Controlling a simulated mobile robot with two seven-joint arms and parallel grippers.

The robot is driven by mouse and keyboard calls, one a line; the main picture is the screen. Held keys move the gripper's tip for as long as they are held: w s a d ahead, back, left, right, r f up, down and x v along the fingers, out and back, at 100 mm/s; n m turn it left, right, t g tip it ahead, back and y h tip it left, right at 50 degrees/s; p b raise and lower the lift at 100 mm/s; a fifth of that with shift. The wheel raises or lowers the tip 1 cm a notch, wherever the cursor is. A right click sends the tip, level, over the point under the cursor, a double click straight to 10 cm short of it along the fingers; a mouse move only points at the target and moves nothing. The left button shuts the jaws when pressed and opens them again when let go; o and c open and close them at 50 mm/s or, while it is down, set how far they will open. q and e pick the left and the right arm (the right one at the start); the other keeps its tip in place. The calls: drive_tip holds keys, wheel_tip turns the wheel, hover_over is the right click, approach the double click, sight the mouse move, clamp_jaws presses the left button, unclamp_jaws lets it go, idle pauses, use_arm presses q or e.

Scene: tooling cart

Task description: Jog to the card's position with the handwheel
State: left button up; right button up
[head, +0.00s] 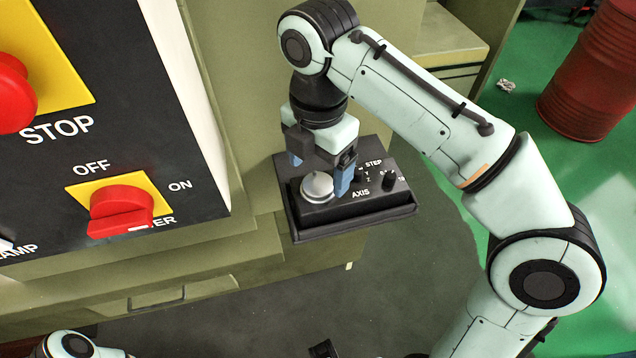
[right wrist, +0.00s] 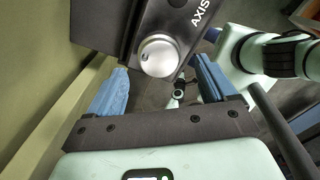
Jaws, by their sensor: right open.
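The handwheel (head: 317,186) is a silver round knob on a black pendant box (head: 345,208) lettered STEP and AXIS, mounted beside the machine. In the right wrist view the handwheel (right wrist: 159,56) shows just beyond the fingertips, roughly between them. My right gripper (head: 320,172) is open, with its blue fingers spread above and to either side of the handwheel. In the right wrist view my right gripper (right wrist: 163,85) holds nothing. Whether a finger touches the handwheel, I cannot tell. No card can be made out. My left gripper cannot be made out.
A dark panel (head: 120,110) with a red STOP button (head: 12,92) and a red OFF/ON switch (head: 122,208) stands at the left. Small black selector knobs (head: 389,180) sit beside the handwheel. A red drum (head: 590,75) stands at the upper right on green floor.

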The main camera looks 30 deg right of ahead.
sight(318, 183)
drive_tip(key=shift+f+b, duration=0.45)
drive_tip(key=shift+f, duration=1.3)
drive_tip(key=c, duration=1.1)
drive_tip(key=shift+o, duration=0.2)
drive_tip(key=shift+r+m, duration=0.1)
drive_tip(key=shift+m, duration=0.2)
